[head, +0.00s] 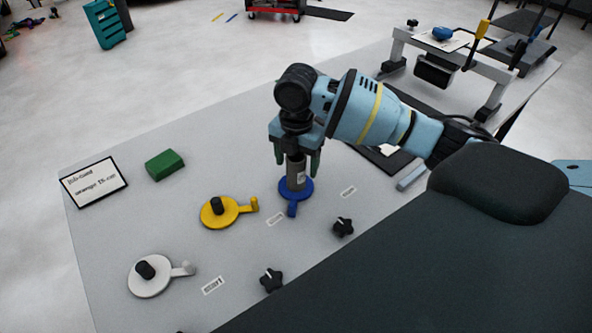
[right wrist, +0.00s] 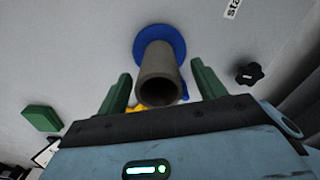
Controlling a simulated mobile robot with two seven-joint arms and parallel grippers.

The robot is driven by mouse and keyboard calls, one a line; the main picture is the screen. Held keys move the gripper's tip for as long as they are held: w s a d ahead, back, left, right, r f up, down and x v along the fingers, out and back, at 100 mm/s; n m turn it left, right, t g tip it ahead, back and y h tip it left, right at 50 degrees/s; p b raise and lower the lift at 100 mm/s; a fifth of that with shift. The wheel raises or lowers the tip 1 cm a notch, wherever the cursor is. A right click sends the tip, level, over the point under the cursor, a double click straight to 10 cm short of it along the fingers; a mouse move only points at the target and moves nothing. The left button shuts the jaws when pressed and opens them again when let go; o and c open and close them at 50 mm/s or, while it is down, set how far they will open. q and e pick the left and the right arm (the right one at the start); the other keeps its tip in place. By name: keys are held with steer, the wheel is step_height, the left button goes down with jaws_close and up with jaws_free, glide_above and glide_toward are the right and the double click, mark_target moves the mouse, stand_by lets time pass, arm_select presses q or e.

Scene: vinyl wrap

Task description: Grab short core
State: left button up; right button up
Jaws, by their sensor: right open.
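The short core is a grey-brown hollow tube (head: 296,172) standing on a blue round holder (head: 292,193) with a small blue handle. My right gripper (head: 297,162) is above it, pointing down, with its green fingers on either side of the tube. In the right wrist view the tube (right wrist: 158,78) stands between the open green fingers (right wrist: 160,92), with a gap on each side. Its open end faces the camera. My left gripper is not in view.
A yellow holder (head: 220,212) and a white holder (head: 149,278), each with a black peg, stand to the left. Black star knobs (head: 343,227) lie in front. A green block (head: 165,165) and a sign (head: 94,183) are at the far left.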

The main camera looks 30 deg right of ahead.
mark_target(296, 171)
steer(key=shift+f, duration=1.85)
steer(key=c, duration=1.1)
